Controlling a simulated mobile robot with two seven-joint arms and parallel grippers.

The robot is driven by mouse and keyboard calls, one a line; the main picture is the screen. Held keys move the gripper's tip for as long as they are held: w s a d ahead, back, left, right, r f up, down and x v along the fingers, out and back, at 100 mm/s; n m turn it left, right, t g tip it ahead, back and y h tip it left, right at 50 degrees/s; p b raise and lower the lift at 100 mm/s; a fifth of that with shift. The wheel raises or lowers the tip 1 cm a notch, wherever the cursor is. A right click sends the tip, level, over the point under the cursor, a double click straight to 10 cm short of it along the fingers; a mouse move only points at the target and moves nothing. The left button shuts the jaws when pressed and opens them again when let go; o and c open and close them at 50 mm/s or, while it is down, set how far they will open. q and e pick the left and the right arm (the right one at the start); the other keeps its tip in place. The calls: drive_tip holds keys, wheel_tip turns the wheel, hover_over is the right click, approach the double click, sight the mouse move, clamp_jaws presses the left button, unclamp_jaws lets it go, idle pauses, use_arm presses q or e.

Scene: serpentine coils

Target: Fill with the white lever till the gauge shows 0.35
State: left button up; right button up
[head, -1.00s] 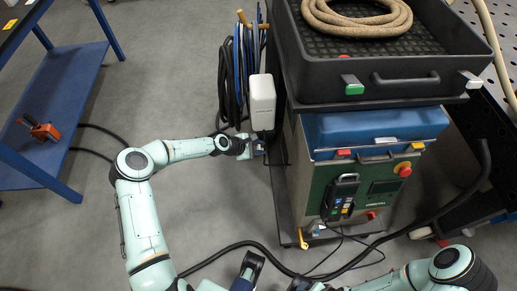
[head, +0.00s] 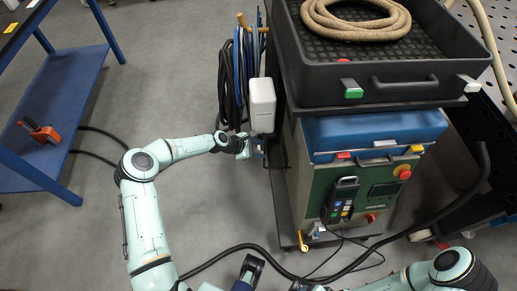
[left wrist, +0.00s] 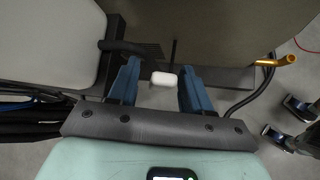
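A small white block, which looks like the lever's tip (left wrist: 163,79), sits between the two blue fingers of my left gripper (left wrist: 160,90) in the left wrist view. The fingers are apart, with a gap on both sides of the tip. In the head view my left gripper (head: 256,147) is at the left side of the cart, just below a white box (head: 262,103); the lever is hidden there. A dark display (head: 384,190) is on the green front panel (head: 322,180); I cannot tell whether it is the gauge or read it.
Black and blue hoses (head: 240,75) hang beside the white box. A black tray (head: 395,62) holding a coiled tan hose (head: 357,28) tops the cart. A black cable (head: 225,255) crosses the floor. A blue shelf (head: 60,95) stands at left; grey floor lies between.

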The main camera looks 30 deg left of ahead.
use_arm(q)
drive_tip(key=p+v, duration=0.2)
drive_tip(key=v, duration=1.1)
drive_tip(key=shift+r, duration=0.15)
drive_tip(key=shift+s, duration=0.1)
